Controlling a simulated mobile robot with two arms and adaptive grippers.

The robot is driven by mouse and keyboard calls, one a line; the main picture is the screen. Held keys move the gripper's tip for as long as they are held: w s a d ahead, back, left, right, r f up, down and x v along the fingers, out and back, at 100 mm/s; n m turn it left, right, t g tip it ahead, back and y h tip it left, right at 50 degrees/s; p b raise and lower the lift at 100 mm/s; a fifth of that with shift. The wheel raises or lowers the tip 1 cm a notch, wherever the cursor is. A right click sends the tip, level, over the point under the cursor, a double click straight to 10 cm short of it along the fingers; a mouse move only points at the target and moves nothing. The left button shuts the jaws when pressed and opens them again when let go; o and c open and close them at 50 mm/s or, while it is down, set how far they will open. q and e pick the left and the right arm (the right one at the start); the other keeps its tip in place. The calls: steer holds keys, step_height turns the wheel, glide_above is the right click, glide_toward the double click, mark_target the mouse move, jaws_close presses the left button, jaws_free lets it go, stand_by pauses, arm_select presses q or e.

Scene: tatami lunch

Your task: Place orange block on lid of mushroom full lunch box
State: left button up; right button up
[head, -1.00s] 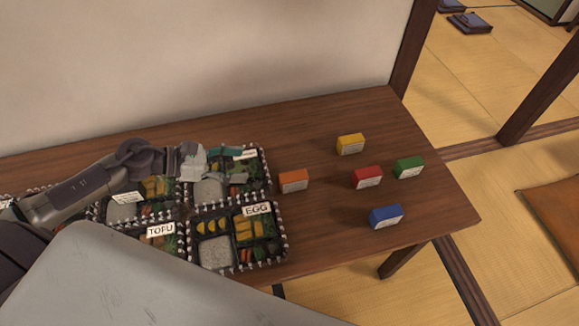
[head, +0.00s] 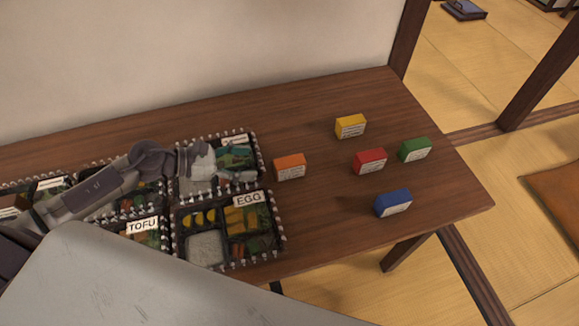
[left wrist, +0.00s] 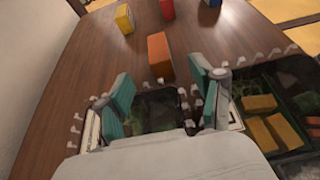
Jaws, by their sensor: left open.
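The orange block (head: 290,167) stands on the table just right of the lunch boxes; the left wrist view shows it (left wrist: 160,57) beyond the fingertips. My left gripper (head: 242,167) is open and empty over the back right lunch box (head: 262,172), with its teal finger pads (left wrist: 163,92) apart and short of the block. That box's label (head: 235,140) is too small to read, so I cannot tell which box is the mushroom one. Other labels at the left are also unreadable. My right gripper is not in view.
The EGG box (head: 278,240) and TOFU box (head: 166,225) are in front. Yellow (head: 350,126), red (head: 370,161), green (head: 414,150) and blue (head: 393,203) blocks stand to the right. The wall (head: 200,60) is behind the table (head: 320,220).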

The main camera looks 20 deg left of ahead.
mark_target(283, 163)
arm_select(q)
steer(key=p+x, duration=0.1)
steer(key=x, duration=0.4)
steer(key=shift+w+d+f, duration=0.1)
steer(key=shift+w+d, duration=0.05)
steer(key=shift+w, duration=0.1)
steer(key=p+x, duration=0.1)
steer(key=x, duration=0.3)
steer(key=shift+w+f, duration=0.2)
steer(key=shift+w+d+f, duration=0.15)
steer(key=shift+d, duration=0.1)
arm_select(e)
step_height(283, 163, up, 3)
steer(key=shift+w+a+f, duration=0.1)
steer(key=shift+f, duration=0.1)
arm_select(q)
steer(key=shift+c, duration=0.4)
jaws_close()
